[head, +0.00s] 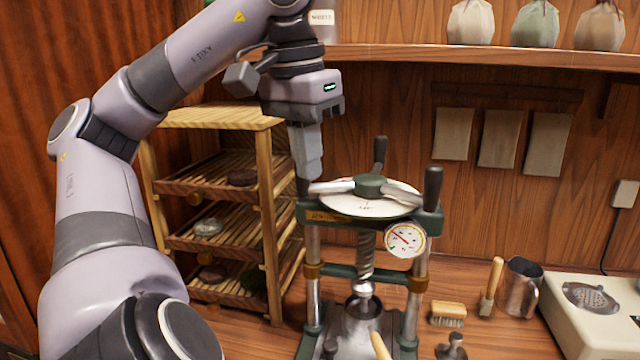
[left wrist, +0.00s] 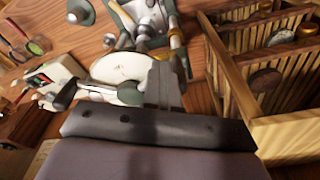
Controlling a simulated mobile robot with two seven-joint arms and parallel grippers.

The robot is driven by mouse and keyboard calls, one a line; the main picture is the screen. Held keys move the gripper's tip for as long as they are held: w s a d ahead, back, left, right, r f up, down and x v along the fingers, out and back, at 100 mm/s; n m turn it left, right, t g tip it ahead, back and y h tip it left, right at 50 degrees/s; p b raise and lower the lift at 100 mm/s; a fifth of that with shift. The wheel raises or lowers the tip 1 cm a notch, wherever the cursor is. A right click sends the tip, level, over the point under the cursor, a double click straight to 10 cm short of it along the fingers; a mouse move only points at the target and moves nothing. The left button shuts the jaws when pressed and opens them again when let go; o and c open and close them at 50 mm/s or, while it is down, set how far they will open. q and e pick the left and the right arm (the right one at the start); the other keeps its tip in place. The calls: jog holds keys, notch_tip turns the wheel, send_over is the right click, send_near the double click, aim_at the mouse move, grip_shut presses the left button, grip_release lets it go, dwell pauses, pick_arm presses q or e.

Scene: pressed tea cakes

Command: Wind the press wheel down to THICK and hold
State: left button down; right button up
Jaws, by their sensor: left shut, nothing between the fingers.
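The tea press (head: 365,285) stands on the bench, with a spoked wheel (head: 369,187) over a white dial plate (head: 362,207) on top. Dark upright handles stand at the spoke ends. A round gauge (head: 405,240) with a red needle is on its front; I cannot read the dial's words. My left gripper (head: 308,175) points down at the wheel's left spoke end, its fingers shut with nothing between them. Whether it touches the handle there, I cannot tell. In the left wrist view the fingers (left wrist: 163,85) overlap the edge of the dial plate (left wrist: 122,70). My right gripper is not in view.
A wooden rack (head: 215,200) with tea cakes on its shelves stands close left of the press. A brush (head: 448,314), a metal jug (head: 519,287) and a cream-coloured device (head: 590,315) are to the right. A shelf (head: 480,55) with wrapped bundles runs above.

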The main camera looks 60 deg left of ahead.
pick_arm(q)
jog(key=shift+a, duration=1)
jog(key=shift+s+d, duration=0.1)
notch_tip(320, 180, up, 8)
jog(key=d+p, duration=0.1)
jog(key=p, duration=0.4)
jog(key=shift+s+d+f+p, duration=0.15)
jog(key=shift+s+f+p, duration=0.1)
jog(key=shift+s+p, duration=0.15)
